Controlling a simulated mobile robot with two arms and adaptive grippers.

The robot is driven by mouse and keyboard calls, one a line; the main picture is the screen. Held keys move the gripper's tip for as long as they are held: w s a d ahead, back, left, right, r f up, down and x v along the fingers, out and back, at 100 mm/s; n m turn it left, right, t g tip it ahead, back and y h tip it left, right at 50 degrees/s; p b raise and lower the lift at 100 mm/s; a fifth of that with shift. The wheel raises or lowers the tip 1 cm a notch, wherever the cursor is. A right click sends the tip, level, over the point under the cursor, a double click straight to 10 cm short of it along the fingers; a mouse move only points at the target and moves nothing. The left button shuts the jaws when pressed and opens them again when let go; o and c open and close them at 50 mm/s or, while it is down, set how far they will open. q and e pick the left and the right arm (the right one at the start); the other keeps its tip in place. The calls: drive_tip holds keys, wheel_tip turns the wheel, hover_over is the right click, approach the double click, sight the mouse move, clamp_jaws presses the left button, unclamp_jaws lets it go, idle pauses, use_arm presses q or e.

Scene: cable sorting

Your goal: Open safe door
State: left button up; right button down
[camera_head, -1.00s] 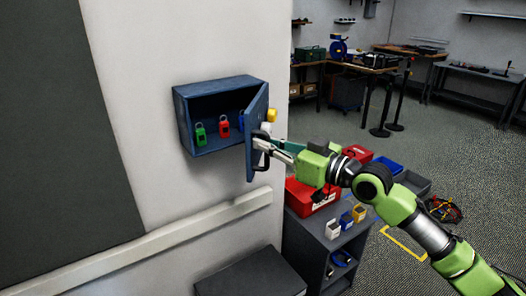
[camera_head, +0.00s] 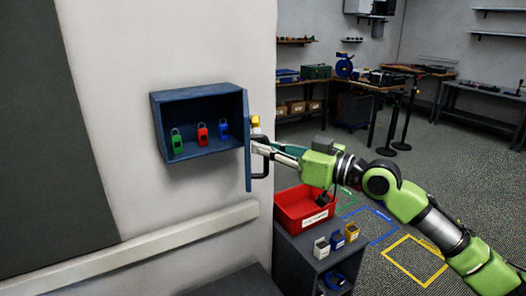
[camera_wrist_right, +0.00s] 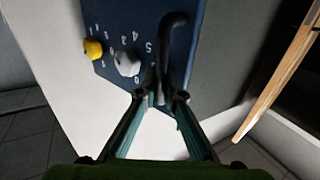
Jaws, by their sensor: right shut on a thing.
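The blue safe (camera_head: 198,92) is on the white wall in the head view. Its door (camera_head: 247,150) stands open, swung out to the right and seen nearly edge-on. Green (camera_head: 176,143), red (camera_head: 202,135) and blue (camera_head: 223,130) padlocks are inside the safe. My right gripper (camera_head: 268,150) is shut on the black door handle (camera_head: 258,166). In the right wrist view the fingers (camera_wrist_right: 163,95) close on the handle (camera_wrist_right: 175,35), beside a grey dial (camera_wrist_right: 127,63) and a yellow knob (camera_wrist_right: 93,48) on the door face. My left gripper is out of view.
A red bin (camera_head: 305,213) stands on a dark cabinet (camera_head: 290,245) below the door, with small white, blue and yellow boxes in front. A pale rail (camera_head: 180,240) runs along the wall below the safe. Open floor lies to the right, with workbenches behind.

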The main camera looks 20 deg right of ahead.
drive_tip(key=shift+f, duration=0.2)
drive_tip(key=c, duration=2.4)
unclamp_jaws()
drive_tip(key=shift+s+r, duration=0.1)
drive_tip(key=shift+v, duration=6)
